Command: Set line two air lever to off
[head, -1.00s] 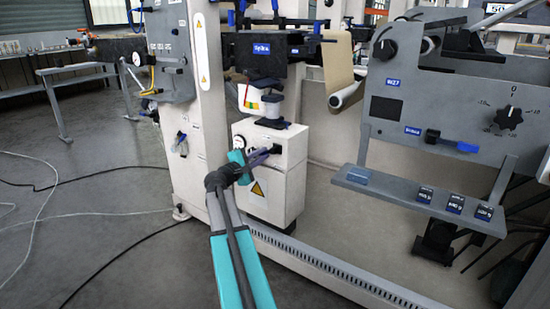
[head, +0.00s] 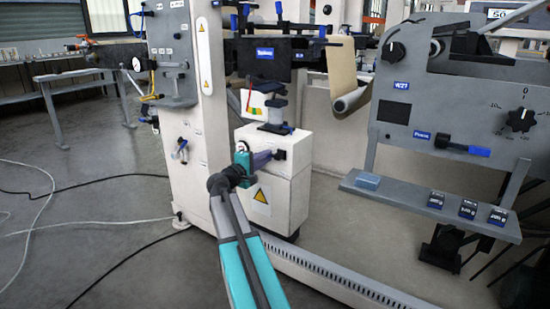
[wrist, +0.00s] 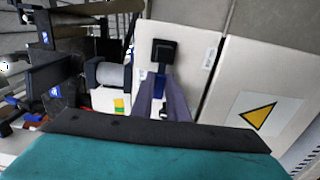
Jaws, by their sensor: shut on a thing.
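A lever with a black square mount (wrist: 163,50) and a blue handle (wrist: 159,88) sits on the face of a white cabinet. In the head view its black mount (head: 279,154) shows just past my fingertips. My gripper (head: 270,157) reaches it from the left and front. In the wrist view the two grey-purple fingers of my gripper (wrist: 161,82) are closed on the blue handle, which is partly hidden between them. I cannot read a label that names this lever.
The white cabinet (head: 293,190) bears a yellow warning triangle. A white column with another small valve (head: 180,148) stands to the left. A grey control panel (head: 455,95) with knobs and a ledge (head: 400,194) is at the right. Cables lie on the open floor at left.

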